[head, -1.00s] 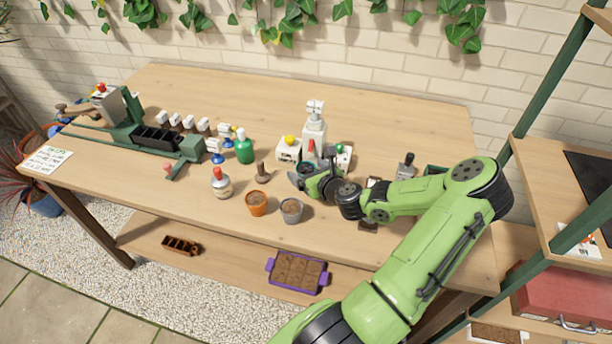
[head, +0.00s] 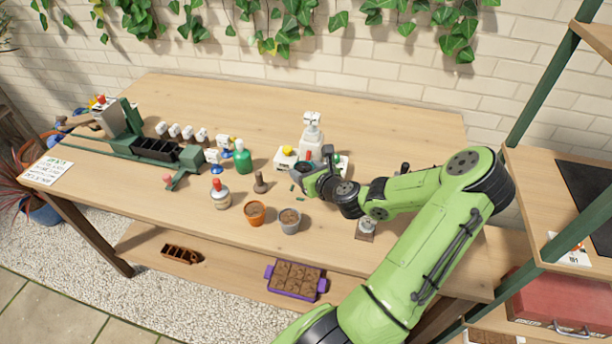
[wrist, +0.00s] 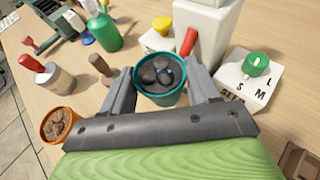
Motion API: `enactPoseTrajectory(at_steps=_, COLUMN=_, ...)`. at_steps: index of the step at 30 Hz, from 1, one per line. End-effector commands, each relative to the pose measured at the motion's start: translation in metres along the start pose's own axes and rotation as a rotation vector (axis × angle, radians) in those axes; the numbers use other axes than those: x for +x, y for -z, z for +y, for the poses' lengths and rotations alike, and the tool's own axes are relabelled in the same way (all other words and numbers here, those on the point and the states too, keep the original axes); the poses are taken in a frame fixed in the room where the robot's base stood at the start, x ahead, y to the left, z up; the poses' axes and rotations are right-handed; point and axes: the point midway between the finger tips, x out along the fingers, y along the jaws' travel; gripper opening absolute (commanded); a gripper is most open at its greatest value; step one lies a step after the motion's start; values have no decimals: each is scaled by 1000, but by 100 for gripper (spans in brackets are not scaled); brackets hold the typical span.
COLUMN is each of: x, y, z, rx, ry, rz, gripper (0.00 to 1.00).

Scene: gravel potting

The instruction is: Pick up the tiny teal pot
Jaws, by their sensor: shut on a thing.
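The tiny teal pot (wrist: 160,97) is between the two grey fingers of my gripper (wrist: 162,80) in the wrist view. The fingers are shut on its sides. It is upright and holds dark pebbles with a small blue bit among them. In the head view my gripper (head: 306,181) is over the middle of the table, in front of the white dispenser, and mostly hides the pot. I cannot tell exactly how high the pot is above the table.
A white dispenser (head: 312,135) and a block with a green knob (wrist: 248,82) stand close behind and right. An orange pot (head: 255,213), a grey pot (head: 289,221), a brown tamper (head: 260,183) and a green bottle (head: 243,158) are left.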

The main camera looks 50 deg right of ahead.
Motion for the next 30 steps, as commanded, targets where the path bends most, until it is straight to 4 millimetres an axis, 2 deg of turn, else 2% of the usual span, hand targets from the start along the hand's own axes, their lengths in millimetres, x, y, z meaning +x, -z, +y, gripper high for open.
enactPoseTrajectory(at_steps=1, x=-8, y=-19, z=0, rx=-6, ry=1, rz=-1, gripper=27)
enactPoseTrajectory(at_steps=9, x=-35, y=-85, z=0, rx=-7, ry=1, rz=-2, gripper=27)
enactPoseTrajectory(at_steps=15, x=-49, y=-118, z=0, rx=-2, ry=-1, rz=-1, gripper=27)
enactPoseTrajectory(at_steps=20, x=-52, y=-127, z=0, rx=1, ry=-1, rz=-1, gripper=27)
enactPoseTrajectory(at_steps=30, x=-52, y=-127, z=1, rx=1, ry=-3, rz=-1, gripper=27)
